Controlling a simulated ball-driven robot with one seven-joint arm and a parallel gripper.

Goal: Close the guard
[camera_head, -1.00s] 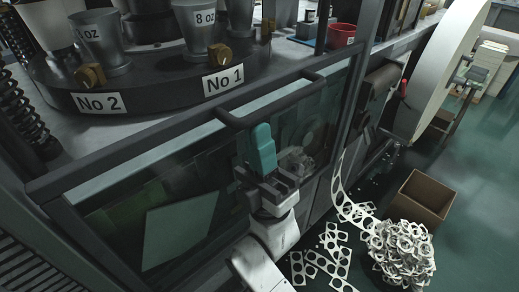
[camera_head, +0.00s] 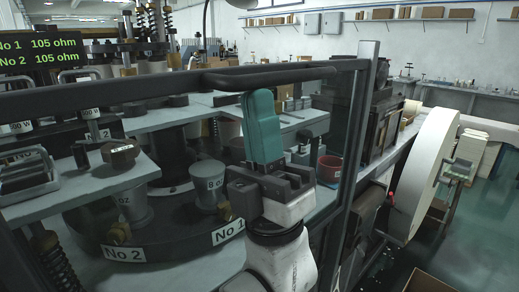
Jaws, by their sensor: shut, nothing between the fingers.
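The guard (camera_head: 110,98) is a clear panel in a dark frame, raised across the front of the machine. The turret with the No 1 and No 2 labels shows through it. A dark handle bar (camera_head: 275,77) runs along the guard's top edge. My gripper (camera_head: 259,98), with teal fingers, points upward just below the handle, in front of the panel. It is shut with nothing in it. The fingertips are at or very near the handle's underside; I cannot tell whether they touch. The guard's lower edge is out of view.
Behind the guard stand the dark turret (camera_head: 175,233) and metal cups (camera_head: 210,193). A dark post (camera_head: 357,150) stands right of the panel. Further right are a large pale wheel (camera_head: 424,172) and a cardboard box (camera_head: 437,283) on the green floor. A display (camera_head: 43,52) is at upper left.

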